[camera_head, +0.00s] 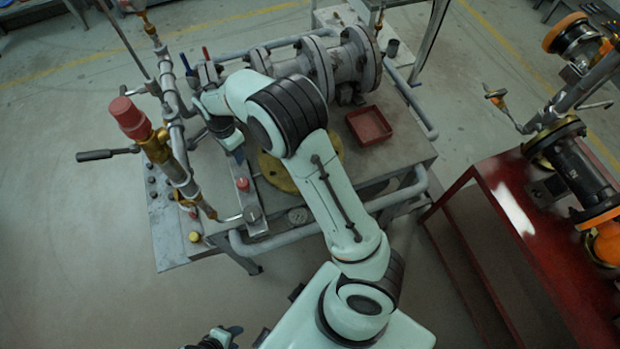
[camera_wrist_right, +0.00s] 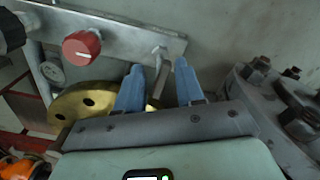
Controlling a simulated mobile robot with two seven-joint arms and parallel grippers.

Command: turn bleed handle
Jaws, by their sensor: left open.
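In the right wrist view, a small bent metal handle (camera_wrist_right: 161,60), which looks like the bleed handle, sticks out from a grey plate (camera_wrist_right: 115,27). My right gripper (camera_wrist_right: 158,66) is open, its two blue fingers apart on either side of the handle. Gaps show between the handle and both fingers; I cannot tell whether the handle lies fully between the tips in depth. In the head view my right arm reaches over the bench, and its hand hides the handle. My left gripper (camera_head: 217,340) is at the bottom edge, open, partly cut off and away from the bench.
A red knob (camera_wrist_right: 81,47) and a gauge (camera_wrist_right: 52,71) sit left of the handle, with a brass flange (camera_wrist_right: 85,103) below. Bolted flanges (camera_wrist_right: 275,100) stand close on the right. In the head view, a red tray (camera_head: 369,126) and a red-capped valve (camera_head: 131,118) flank my arm.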

